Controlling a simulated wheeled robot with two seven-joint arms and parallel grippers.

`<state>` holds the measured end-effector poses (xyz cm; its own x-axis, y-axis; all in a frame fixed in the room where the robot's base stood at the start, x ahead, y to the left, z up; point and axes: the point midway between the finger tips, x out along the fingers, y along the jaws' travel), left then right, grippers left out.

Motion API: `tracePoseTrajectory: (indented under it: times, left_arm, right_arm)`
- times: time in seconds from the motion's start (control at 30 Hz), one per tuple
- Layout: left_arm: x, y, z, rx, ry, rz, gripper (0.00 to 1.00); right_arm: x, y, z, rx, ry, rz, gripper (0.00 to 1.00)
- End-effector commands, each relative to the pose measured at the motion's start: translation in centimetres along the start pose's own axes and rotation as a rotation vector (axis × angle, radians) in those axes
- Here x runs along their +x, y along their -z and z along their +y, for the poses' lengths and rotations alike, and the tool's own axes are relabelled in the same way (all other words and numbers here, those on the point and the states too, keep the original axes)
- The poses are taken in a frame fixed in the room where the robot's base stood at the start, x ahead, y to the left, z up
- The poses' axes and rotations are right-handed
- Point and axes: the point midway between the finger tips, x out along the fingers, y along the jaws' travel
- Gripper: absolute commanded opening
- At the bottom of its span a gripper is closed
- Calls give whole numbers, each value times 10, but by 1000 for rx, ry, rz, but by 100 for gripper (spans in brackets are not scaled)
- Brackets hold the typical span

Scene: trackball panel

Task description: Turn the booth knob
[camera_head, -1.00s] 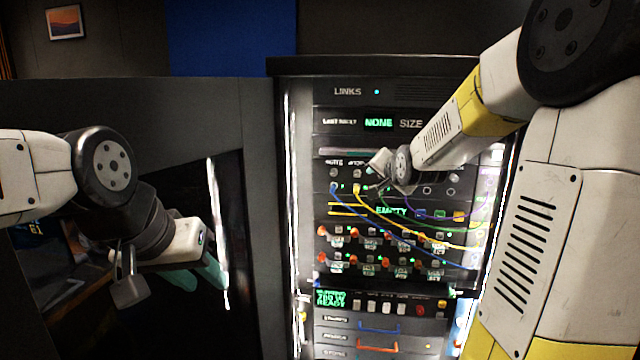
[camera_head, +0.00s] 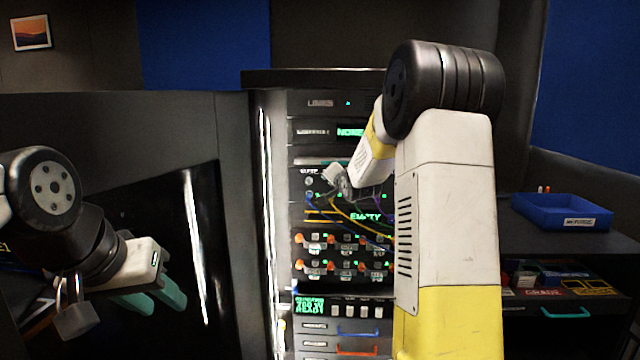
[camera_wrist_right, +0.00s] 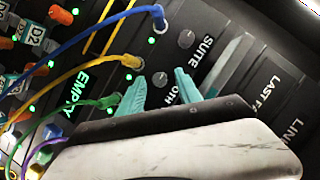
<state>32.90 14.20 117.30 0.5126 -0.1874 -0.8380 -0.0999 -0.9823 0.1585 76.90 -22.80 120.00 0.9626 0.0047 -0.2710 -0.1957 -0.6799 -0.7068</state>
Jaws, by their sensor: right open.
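The small dark booth knob (camera_wrist_right: 160,79) is in the right wrist view, beside a label partly covered by a finger, with "OTH" readable. My right gripper (camera_wrist_right: 158,87) is open, its two teal fingers on either side of this knob; I cannot tell whether they touch it. A similar knob (camera_wrist_right: 186,38) labelled SUITE stands beside it. In the head view my right gripper (camera_head: 340,182) is at the upper rack panel and hides the booth knob. My left gripper (camera_head: 168,305) is open and empty at the left, in front of a dark glossy panel.
Blue (camera_wrist_right: 110,38), yellow (camera_wrist_right: 85,60) and green (camera_wrist_right: 80,106) cables are plugged in close to the right gripper. Rows of orange-tipped switches (camera_head: 345,242) lie lower on the rack. A blue tray (camera_head: 560,212) stands on the right counter.

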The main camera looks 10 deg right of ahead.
Motion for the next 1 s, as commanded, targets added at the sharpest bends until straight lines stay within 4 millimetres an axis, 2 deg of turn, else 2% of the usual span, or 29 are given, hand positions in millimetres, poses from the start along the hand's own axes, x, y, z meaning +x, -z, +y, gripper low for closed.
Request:
tracePoseTrajectory:
  times: [0.13, 0.17, 0.3, 0.37, 0.73, 1.0]
  left_arm:
    - [0, 0, 0, 0, 0, 0, 36]
    - [0, 0, 0, 0, 0, 0, 36]
    - [0, 0, 0, 0, 0, 0, 36]
    - [0, 0, 0, 0, 0, 0, 36]
    - [0, 0, 0, 0, 0, 0, 36]
    - [0, 0, 0, 0, 0, 0, 36]
  right_arm:
    - [0, 0, 0, 0, 0, 0, 41]
    - [0, 0, 0, 0, 0, 0, 37]
    - [0, 0, 0, 0, 0, 0, 10]
    - [0, 0, 0, 0, 0, 0, 0]
    - [0, 0, -1, -26, -10, 0, 0]
    - [0, -1, -4, -163, -64, -1, 0]
